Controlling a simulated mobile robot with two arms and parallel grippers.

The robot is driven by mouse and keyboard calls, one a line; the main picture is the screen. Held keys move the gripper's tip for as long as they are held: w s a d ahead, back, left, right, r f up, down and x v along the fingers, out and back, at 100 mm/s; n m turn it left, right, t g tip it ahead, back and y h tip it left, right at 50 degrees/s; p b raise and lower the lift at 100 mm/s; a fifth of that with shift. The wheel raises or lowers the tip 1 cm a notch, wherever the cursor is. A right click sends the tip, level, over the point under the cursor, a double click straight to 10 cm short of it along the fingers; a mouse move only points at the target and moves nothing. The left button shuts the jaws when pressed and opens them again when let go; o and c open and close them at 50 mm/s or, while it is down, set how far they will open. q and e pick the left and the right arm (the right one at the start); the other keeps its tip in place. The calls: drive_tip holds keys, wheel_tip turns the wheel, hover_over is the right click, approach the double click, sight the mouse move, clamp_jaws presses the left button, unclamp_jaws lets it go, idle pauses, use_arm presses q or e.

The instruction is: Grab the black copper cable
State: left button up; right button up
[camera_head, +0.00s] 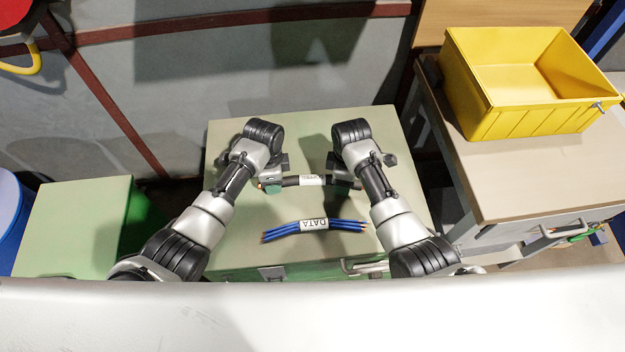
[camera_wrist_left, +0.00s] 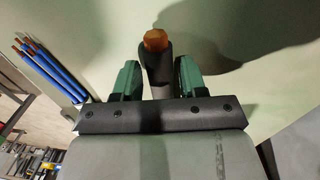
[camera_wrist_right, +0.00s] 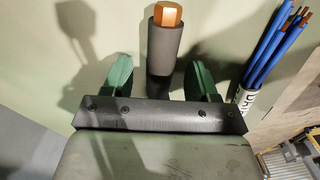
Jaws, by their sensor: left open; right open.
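The black copper cable (camera_head: 291,181) lies across the green cabinet top, with a white label around its middle. My left gripper (camera_head: 272,186) is at its left end and my right gripper (camera_head: 343,183) is at its right end. In the left wrist view, the black cable (camera_wrist_left: 158,66) with its copper tip stands between the open green fingers, with gaps on both sides. In the right wrist view, the black cable (camera_wrist_right: 163,48) also runs between the open fingers, its hexagonal copper tip beyond them. The grippers partly hide the cable ends in the head view.
A blue cable bundle (camera_head: 345,225) labelled DATA lies nearer on the cabinet top (camera_head: 240,235), between my arms. A yellow bin (camera_head: 520,118) stands on the workbench (camera_head: 500,190) at right. A lower green cabinet (camera_head: 70,225) stands at left.

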use_arm(q)
drive_tip(key=shift+f, duration=0.25)
use_arm(e)
drive_tip(key=shift+f, duration=0.25)
use_arm(q)
clamp_jaws()
use_arm(e)
drive_tip(key=c, duration=0.8)
clamp_jaws()
